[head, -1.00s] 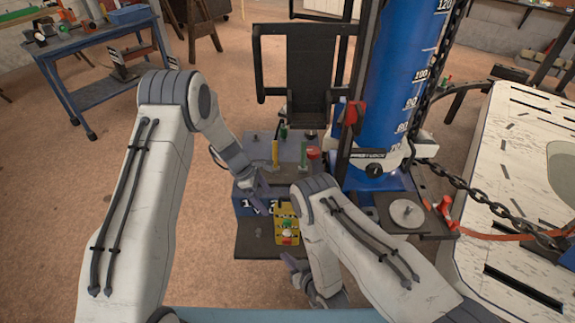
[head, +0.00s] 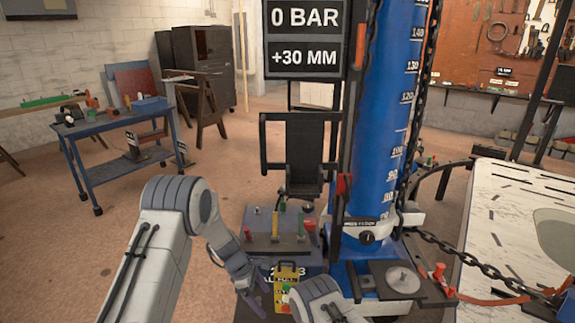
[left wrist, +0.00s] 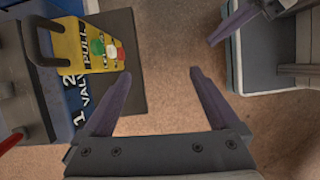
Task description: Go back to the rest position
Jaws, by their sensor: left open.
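In the head view my left gripper (head: 254,289) hangs low, near the yellow valve pendant (head: 286,292) on the front of the bench unit. In the left wrist view its two purple fingers (left wrist: 150,82) are spread wide with nothing between them. The yellow pendant (left wrist: 92,46), with green, white and red buttons, lies beyond the left finger. My right arm shows only at the bottom edge of the head view. A purple finger of my right gripper (left wrist: 236,20) shows at the upper right of the left wrist view; its opening is unclear.
The bench unit (head: 262,222) has coloured levers on top. Behind it stands a blue cylinder (head: 385,120) with chains and a display (head: 303,38) reading 0 BAR, +30 MM. A white panel (head: 500,220) is at right, a blue cart (head: 115,125) at left. Floor between cart and bench is open.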

